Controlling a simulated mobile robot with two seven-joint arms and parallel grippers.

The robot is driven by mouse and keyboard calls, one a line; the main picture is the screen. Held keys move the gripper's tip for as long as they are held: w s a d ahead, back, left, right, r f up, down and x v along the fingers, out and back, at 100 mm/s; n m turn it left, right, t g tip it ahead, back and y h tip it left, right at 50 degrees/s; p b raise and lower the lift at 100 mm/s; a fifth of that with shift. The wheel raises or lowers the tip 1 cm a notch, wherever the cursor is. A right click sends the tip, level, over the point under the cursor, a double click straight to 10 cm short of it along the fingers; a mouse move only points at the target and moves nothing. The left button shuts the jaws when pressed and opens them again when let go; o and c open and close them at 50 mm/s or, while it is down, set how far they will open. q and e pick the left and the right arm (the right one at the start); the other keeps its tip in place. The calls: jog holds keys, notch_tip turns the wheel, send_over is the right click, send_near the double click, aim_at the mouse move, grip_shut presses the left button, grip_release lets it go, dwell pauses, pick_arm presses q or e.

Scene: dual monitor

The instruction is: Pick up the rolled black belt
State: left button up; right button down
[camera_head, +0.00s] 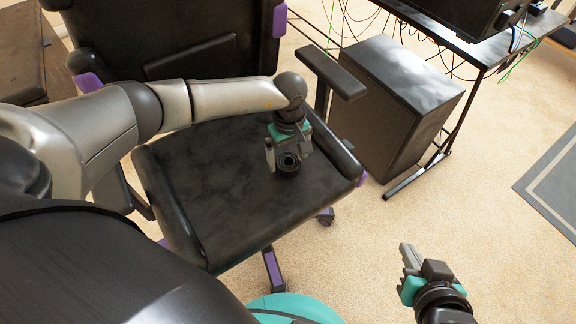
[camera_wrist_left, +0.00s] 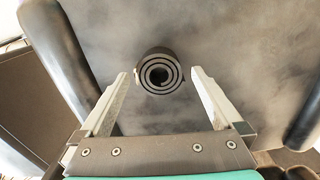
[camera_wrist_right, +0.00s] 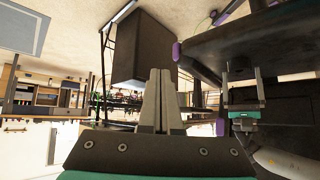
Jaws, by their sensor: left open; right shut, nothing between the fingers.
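The rolled black belt (camera_head: 289,162) sits as a coil on the black seat of the office chair (camera_head: 205,190). In the left wrist view the belt (camera_wrist_left: 159,72) shows its spiral end, a little beyond and between the fingertips. My left gripper (camera_head: 284,158) is open above the seat at the belt, with a finger on each side of it; in the left wrist view the fingers (camera_wrist_left: 159,76) do not appear to touch it. My right gripper (camera_head: 406,252) is shut and empty over the carpet at the lower right; its fingers (camera_wrist_right: 160,75) are together in the right wrist view.
The chair's armrest (camera_head: 331,72) stands close behind my left gripper, and the backrest (camera_head: 180,40) rises at the back. A dark cabinet (camera_head: 395,100) stands under the desk (camera_head: 455,40) with hanging cables. The carpet (camera_head: 440,205) around my right gripper is clear.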

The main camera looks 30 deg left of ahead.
pick_arm(q)
jog(key=shift+f+b, duration=0.55)
jog(key=shift+f, duration=0.85)
pick_arm(e)
jog(key=shift+w+a+r+t+y, duration=0.1)
jog(key=shift+w+a+t+y, duration=0.15)
jog(key=shift+a+t, duration=0.25)
jog(key=shift+w+a+r+t+y, duration=0.2)
jog(key=shift+a+t+y, duration=0.1)
jog(key=shift+a+t, duration=0.2)
jog(key=shift+w+a+r+t+y, duration=0.1)
jog(key=shift+w+a+t+y, duration=0.15)
jog(key=shift+a+t, duration=0.25)
jog(key=shift+a, duration=0.1)
pick_arm(q)
jog(key=c, duration=1.2)
jog(key=shift+r, duration=0.15)
